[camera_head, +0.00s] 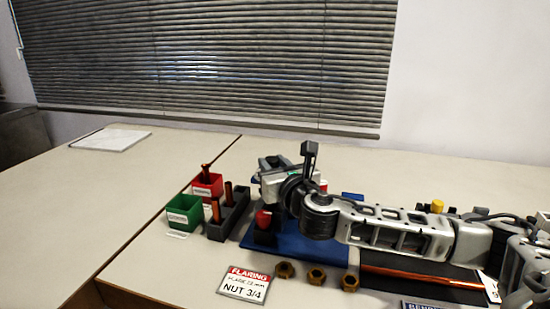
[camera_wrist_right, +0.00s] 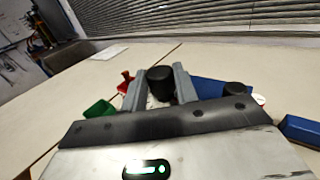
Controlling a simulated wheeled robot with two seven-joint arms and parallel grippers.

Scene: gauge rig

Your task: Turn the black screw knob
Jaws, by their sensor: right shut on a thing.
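The black screw knob (camera_wrist_right: 160,84) stands between the two grey fingers of my right gripper (camera_wrist_right: 158,88) in the right wrist view. The fingers are shut on its sides. In the head view my right gripper (camera_head: 272,166) is above the back of the blue base plate (camera_head: 318,247), and its body and wrist hide the knob. The blue plate also shows in the right wrist view (camera_wrist_right: 210,88), to the right of the fingers. My left gripper is not in view.
A red bin (camera_head: 207,186), a green bin (camera_head: 183,211) and a dark grey holder (camera_head: 228,222) stand left of the plate. Brass nuts (camera_head: 316,275) and a flaring label (camera_head: 243,284) lie in front. The left table is mostly clear.

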